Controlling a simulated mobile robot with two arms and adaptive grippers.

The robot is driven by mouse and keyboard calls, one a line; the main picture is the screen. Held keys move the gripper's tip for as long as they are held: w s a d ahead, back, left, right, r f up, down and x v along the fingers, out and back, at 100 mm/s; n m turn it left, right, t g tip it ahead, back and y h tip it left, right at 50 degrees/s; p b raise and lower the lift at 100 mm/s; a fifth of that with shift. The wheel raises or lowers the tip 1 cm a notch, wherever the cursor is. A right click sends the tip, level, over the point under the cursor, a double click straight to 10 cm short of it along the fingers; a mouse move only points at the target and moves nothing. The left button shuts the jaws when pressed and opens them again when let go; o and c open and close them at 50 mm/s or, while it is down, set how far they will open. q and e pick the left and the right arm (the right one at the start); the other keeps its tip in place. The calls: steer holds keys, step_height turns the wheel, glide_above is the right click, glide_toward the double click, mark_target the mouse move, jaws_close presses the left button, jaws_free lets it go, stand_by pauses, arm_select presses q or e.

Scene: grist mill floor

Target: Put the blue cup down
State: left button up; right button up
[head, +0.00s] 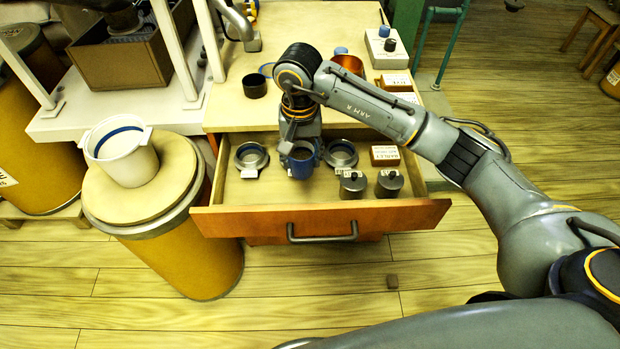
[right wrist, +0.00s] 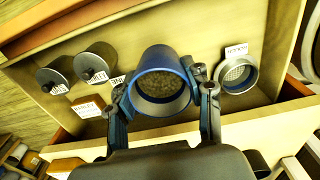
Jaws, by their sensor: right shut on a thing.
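My right gripper (head: 301,140) is over the open drawer (head: 320,220) and shut on the blue cup (head: 302,165). In the right wrist view the fingers of the gripper (right wrist: 163,92) clasp both sides of the cup (right wrist: 160,60). I look into its open mouth and see a speckled, grain-like brown filling. I cannot tell whether the cup's base touches the drawer floor. My left gripper is not in view.
Round metal sieves (head: 251,156) (head: 341,154) lie either side of the cup. Two lidded dark tins (head: 353,185) (head: 389,183) and a labelled block (head: 385,155) fill the drawer's right. A dark bowl (head: 255,86) stands on the bench. A white bucket (head: 127,165) stands on a drum left.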

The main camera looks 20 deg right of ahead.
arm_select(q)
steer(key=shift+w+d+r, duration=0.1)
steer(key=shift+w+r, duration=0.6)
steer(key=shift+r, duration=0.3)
arm_select(e)
step_height(320, 180, down, 9)
steer(key=shift+s+f, duration=0.1)
arm_select(q)
steer(key=shift+b, duration=0.3)
arm_select(e)
steer(key=o, duration=1.1)
steer(key=shift+o, duration=0.5)
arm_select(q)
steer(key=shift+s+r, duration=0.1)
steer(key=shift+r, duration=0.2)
